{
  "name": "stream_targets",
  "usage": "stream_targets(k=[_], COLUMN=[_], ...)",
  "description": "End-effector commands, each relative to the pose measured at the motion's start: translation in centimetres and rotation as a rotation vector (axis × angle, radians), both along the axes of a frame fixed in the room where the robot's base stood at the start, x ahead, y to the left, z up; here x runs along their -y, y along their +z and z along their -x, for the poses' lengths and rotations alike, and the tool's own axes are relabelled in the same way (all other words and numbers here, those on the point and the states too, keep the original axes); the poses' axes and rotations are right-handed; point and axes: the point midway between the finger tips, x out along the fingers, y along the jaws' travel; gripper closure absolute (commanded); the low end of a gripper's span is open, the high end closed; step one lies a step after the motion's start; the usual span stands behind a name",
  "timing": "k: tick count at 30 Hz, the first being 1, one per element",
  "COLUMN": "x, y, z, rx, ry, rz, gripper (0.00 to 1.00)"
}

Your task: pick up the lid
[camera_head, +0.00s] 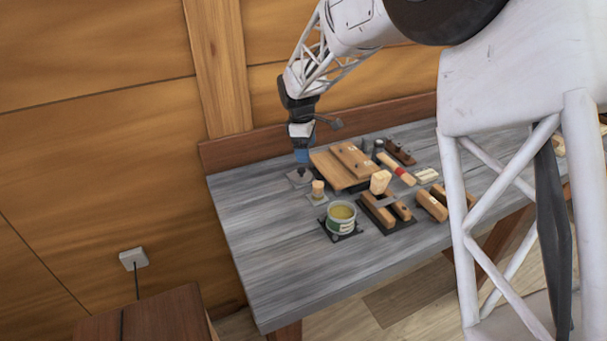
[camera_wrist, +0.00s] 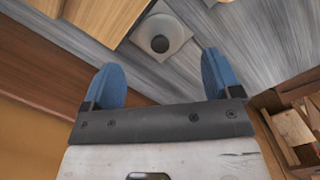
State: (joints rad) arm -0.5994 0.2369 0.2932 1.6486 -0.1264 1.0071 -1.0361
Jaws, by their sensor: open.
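The lid (camera_head: 301,176) appears to be the small grey piece with a dark knob on top, at the table's back left corner. In the wrist view the lid (camera_wrist: 166,28) lies flat, its round dark knob facing me. My gripper (camera_head: 302,158) points down just above it in the head view. In the wrist view my gripper (camera_wrist: 160,62) has its two blue fingers spread wide with nothing between them. The lid shows beyond the fingertips, about centred between them, and apart from them. The exact height gap cannot be told.
An open tin (camera_head: 341,217) stands on a dark pad to the front. A brush-like piece (camera_head: 318,188) is close beside the lid. A wooden board (camera_head: 345,165), a mallet-like tool (camera_head: 396,169) and wooden blocks lie right. The grey table (camera_head: 265,255) is bare at front left.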

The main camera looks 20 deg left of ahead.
Motion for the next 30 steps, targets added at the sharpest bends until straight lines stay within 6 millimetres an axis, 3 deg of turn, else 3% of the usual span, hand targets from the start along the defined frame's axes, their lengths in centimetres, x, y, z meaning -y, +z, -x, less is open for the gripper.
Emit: stream_targets(k=[3, 7, 18, 30], x=[-1.7, -2.4, -2.4, -2.1], y=[-1.1, -1.5, -1.6, -4.1], z=[-0.2, -0.4, -0.4, -0.4], rx=[-0.007, -0.01, -0.011, -0.011], ry=[0.042, 0.061, 0.062, 0.061], rz=[0.007, 0.009, 0.009, 0.009], gripper=[0.16, 0.16, 0.16, 0.16])
